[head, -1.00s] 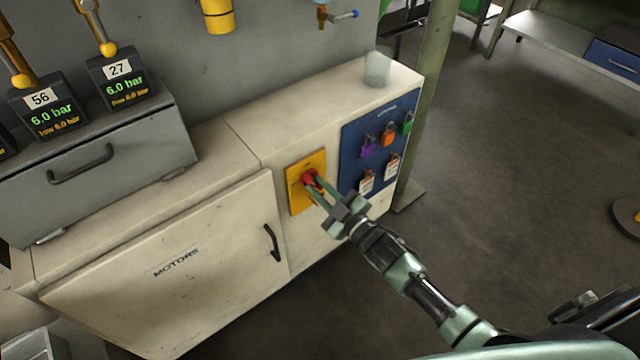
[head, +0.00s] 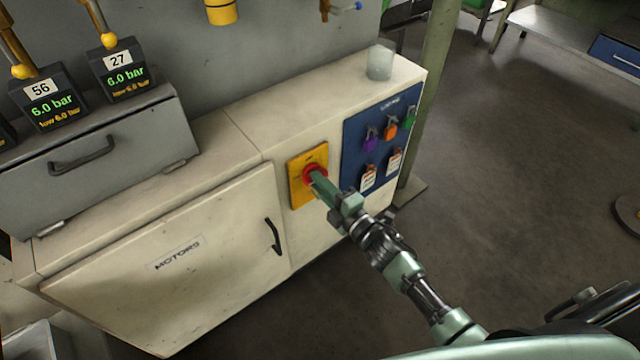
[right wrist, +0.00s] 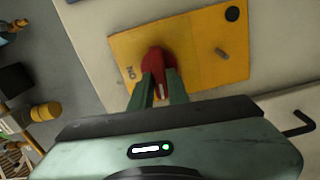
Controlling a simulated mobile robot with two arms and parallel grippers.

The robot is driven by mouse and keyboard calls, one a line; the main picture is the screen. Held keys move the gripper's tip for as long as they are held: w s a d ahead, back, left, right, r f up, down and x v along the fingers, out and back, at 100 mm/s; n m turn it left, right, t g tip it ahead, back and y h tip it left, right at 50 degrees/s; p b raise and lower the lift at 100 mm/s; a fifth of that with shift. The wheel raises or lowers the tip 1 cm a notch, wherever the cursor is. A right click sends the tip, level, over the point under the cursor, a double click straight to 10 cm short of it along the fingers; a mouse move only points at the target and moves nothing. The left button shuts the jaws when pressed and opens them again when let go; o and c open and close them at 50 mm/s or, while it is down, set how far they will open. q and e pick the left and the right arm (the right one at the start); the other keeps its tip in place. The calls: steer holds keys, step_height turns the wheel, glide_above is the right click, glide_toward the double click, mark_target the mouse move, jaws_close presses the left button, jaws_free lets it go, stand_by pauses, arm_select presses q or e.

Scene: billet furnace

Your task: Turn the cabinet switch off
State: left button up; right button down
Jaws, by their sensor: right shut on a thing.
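The cabinet switch is a red rotary knob (head: 313,174) on a yellow plate (head: 297,191), on the front of the cream MOTORS cabinet (head: 215,205). My right gripper (head: 318,180) is at the knob, its fingers shut on it. In the right wrist view the red knob (right wrist: 158,62) sits between the two green fingers (right wrist: 163,85), and the yellow plate (right wrist: 205,50) looks tilted. One word on the plate near the knob shows partly, and I cannot read it for sure. The gripper hides part of the knob. My left gripper is not in view.
A blue board (head: 380,140) with several coloured padlocks and tags is just right of the switch. A black door handle (head: 273,236) is to its left. A clear cup (head: 380,62) stands on the cabinet top. Open floor (head: 500,190) lies to the right.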

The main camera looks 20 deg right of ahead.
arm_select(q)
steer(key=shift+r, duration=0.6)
arm_select(e)
steer(key=shift+f+n, duration=0.15)
steer(key=shift+n, duration=0.55)
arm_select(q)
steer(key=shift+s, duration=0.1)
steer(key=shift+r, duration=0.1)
arm_select(e)
steer(key=c, duration=1.4)
jaws_free()
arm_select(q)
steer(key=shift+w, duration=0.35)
arm_select(e)
steer(key=shift+o, duration=0.2)
